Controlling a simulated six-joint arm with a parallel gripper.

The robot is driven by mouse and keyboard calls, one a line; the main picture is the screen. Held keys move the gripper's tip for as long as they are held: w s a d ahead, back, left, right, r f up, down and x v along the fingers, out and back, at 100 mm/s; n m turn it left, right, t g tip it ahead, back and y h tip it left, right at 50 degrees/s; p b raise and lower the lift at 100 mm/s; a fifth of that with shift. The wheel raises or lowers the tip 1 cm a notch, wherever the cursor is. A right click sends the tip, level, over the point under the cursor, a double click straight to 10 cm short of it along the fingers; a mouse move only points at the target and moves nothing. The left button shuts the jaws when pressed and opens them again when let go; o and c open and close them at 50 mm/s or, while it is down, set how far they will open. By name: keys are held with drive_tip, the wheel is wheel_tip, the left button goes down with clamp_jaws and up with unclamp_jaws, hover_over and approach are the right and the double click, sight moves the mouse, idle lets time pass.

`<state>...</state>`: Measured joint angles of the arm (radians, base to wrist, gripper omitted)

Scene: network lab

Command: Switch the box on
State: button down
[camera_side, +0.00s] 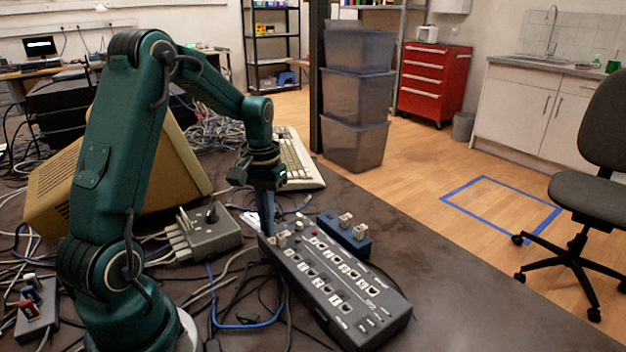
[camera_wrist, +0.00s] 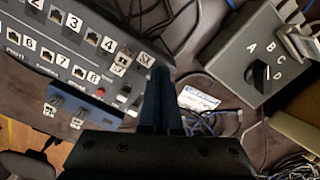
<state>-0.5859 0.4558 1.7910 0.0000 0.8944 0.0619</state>
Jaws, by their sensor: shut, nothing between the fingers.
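The box is a long dark grey unit (camera_side: 345,283) with numbered ports on its top, on the table in the side view. In the wrist view the box (camera_wrist: 75,47) fills the upper left, with ports numbered in two rows. At its end by my gripper are pale labelled parts (camera_wrist: 120,66) and a small red part (camera_wrist: 126,89). Which of these is the power switch I cannot tell. My gripper (camera_side: 266,230) points down, shut and empty, at that end of the box. In the wrist view the fingertips (camera_wrist: 160,72) are close beside the box's end; contact is unclear.
A grey selector box (camera_side: 210,234) with a black knob and letters A to D stands to the left. A small blue box (camera_side: 343,235) sits behind the ported box. Cables lie over the table's left. The table's right is clear.

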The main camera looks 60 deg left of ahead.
drive_tip(key=shift+r, duration=2.45)
drive_tip(key=d+r+m+t, duration=0.2)
drive_tip(key=d+r, duration=0.3)
drive_tip(key=s+d+m+t, duration=0.3)
drive_tip(key=s+d+m, duration=0.1)
drive_tip(key=s+d, duration=0.6)
drive_tip(key=shift+s+d+r+t, duration=0.15)
drive_tip(key=shift+d+r+t, duration=0.15)
drive_tip(key=shift+d, duration=0.5)
idle(3.2)
